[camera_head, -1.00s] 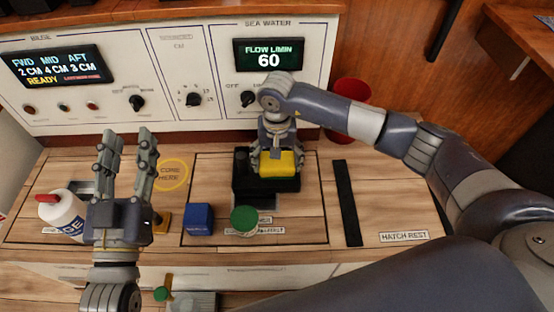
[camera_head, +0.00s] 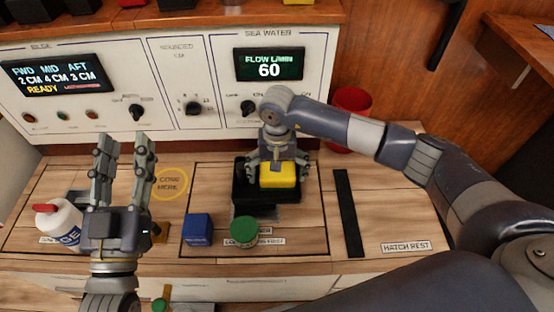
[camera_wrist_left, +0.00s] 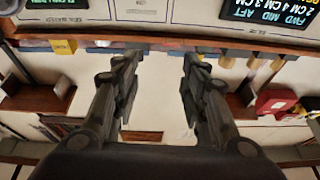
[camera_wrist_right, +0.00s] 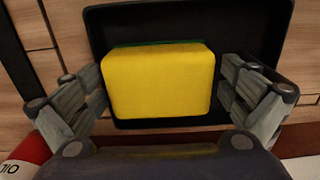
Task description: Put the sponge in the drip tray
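The yellow sponge (camera_head: 279,175), with a green layer at its far edge in the right wrist view (camera_wrist_right: 157,85), is inside the outline of the black drip tray (camera_head: 240,188). The tray's dark floor and wall surround it in the right wrist view (camera_wrist_right: 250,30). My right gripper (camera_head: 278,170) is over the tray with one finger on each side of the sponge. Its fingers look spread, with a narrow gap at the right finger. Whether the sponge rests fully on the tray floor is hard to tell. My left gripper (camera_head: 122,165) is open and empty above the counter's left part.
A blue block (camera_head: 197,229) and a green-topped round container (camera_head: 244,231) stand in front of the tray. A black strip (camera_head: 348,212) lies right of the tray. The control panel (camera_head: 170,75) rises behind.

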